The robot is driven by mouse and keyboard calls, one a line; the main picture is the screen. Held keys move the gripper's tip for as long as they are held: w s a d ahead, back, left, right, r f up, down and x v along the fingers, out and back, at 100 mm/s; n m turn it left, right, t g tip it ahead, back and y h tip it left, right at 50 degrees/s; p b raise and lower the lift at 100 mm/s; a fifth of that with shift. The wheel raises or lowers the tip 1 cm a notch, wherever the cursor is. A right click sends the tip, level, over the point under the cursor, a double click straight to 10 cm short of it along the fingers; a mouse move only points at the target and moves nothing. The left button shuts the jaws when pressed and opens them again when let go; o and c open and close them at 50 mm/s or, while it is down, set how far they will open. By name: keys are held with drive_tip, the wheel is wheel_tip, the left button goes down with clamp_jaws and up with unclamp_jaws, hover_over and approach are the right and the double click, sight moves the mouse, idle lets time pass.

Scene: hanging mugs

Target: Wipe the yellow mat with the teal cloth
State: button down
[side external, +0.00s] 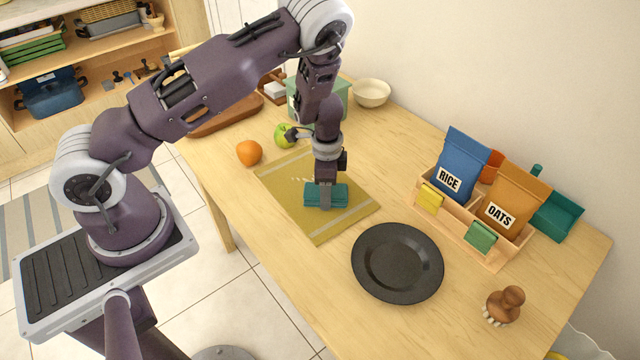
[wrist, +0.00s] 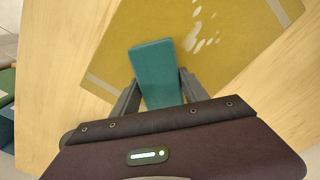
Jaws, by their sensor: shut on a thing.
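The yellow mat (side external: 345,222) lies flat on the wooden table, with pale stripes near its ends. It also shows in the wrist view (wrist: 130,30), with several whitish marks (wrist: 200,30) on it. The teal cloth (side external: 340,196) is a folded block over the middle of the mat; it shows in the wrist view too (wrist: 153,65). My gripper (side external: 325,203) points down and is shut on the cloth, with a finger on each side of it (wrist: 157,92). The cloth is at or very near the mat; I cannot tell if it touches. The whitish marks lie beside the cloth.
An orange (side external: 249,153) and a green apple (side external: 285,134) sit just beyond the mat's left end. A black plate (side external: 397,262) lies close to its right. A wooden caddy (side external: 470,238) with rice and oats bags stands farther right, and a brush (side external: 503,305) sits near the front.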

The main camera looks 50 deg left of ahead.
sight(297, 170)
drive_tip(key=shift+d, duration=0.45)
drive_tip(key=shift+w+a, duration=0.15)
drive_tip(key=shift+a, duration=3.4)
drive_tip(key=shift+w+a, duration=0.1)
drive_tip(key=shift+a, duration=3.45)
wheel_tip(297, 170, up, 8)
drive_tip(key=shift+d, duration=0.1)
